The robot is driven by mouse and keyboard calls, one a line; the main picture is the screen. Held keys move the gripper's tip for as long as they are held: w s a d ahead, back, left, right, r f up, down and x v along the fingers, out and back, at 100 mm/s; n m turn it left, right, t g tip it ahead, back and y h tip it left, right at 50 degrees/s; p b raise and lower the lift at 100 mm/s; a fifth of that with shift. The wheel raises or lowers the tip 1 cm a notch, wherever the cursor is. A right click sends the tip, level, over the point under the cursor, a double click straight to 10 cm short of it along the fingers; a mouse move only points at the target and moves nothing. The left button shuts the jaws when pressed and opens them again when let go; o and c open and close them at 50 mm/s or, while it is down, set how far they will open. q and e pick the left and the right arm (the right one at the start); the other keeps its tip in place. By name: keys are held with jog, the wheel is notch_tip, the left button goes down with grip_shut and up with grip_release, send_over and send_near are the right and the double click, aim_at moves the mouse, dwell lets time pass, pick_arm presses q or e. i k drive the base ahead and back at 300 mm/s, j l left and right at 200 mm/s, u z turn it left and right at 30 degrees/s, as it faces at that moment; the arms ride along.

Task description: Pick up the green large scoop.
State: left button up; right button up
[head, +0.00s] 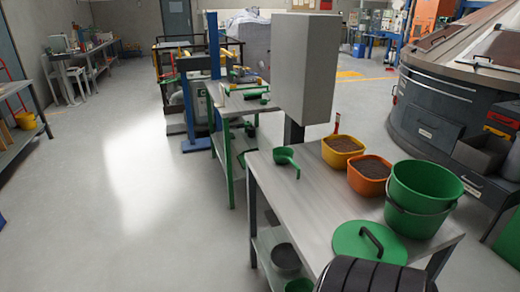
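A green scoop (285,156) lies at the far left end of the near grey metal table (300,200). Its round cup is toward the back and its handle points toward the front right. Nothing covers it, and a clear stretch of tabletop lies in front of it.
An orange-yellow tub (342,152) and an orange tub (368,176) of dark grains stand right of the scoop. Green buckets (422,190) and a green lid (368,242) are nearer. A grey cabinet (305,70) rises behind. Open floor (130,200) lies left.

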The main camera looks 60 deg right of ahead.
aim_at(282, 155)
jog(key=i+z, duration=0.4)
jog(key=i, duration=0.15)
jog(key=i+j+z, duration=0.3)
jog(key=i+z, duration=0.15)
jog(key=i, duration=0.1)
